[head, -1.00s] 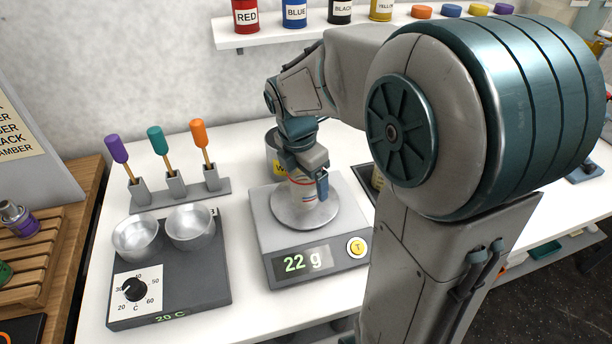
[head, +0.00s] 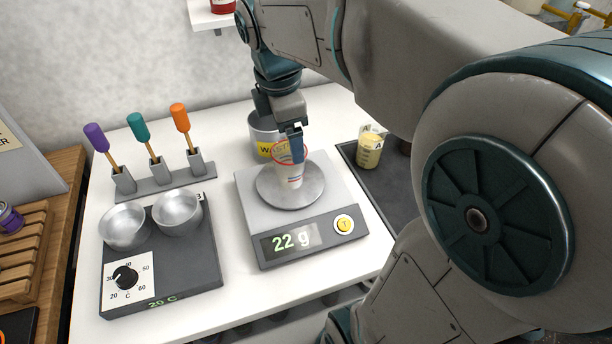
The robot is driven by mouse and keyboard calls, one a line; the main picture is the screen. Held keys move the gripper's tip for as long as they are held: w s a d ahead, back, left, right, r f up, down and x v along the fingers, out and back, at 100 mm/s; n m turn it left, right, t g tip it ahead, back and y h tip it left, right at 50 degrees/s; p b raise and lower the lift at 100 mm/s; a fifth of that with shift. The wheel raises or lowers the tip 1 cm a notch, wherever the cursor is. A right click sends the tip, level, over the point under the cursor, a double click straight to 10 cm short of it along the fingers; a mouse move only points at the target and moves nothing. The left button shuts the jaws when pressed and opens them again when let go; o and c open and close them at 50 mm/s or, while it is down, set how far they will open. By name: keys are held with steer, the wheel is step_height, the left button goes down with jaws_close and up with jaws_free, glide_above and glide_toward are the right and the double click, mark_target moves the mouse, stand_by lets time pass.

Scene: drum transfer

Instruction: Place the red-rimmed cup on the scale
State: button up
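The red-rimmed cup (head: 289,178) is pale with faint markings. The scale's display reads 22 g. My gripper (head: 293,158) points down at the cup's rim from above. One blue finger overlaps the right side of the red rim. The other finger is hidden, so I cannot tell the gap between them or whether they touch the cup.
A grey pot with a yellow label (head: 264,134) stands close behind the scale. A labelled beaker (head: 369,151) stands on a dark tray to the right. A heating plate (head: 190,273) with two metal bowls is left, below a rack of three coloured-handled tools (head: 157,185).

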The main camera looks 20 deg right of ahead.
steer(key=s+f+m+t, duration=0.1)
steer(key=s+f+m, duration=0.2)
steer(key=m, duration=0.6)
steer(key=s+d+f+m+t+y, duration=0.1)
steer(key=s+f+m, duration=0.3)
steer(key=s+m, duration=0.3)
steer(key=shift+s+f+m, duration=0.25)
steer(key=shift+f+m, duration=0.05)
steer(key=shift+m, duration=0.7)
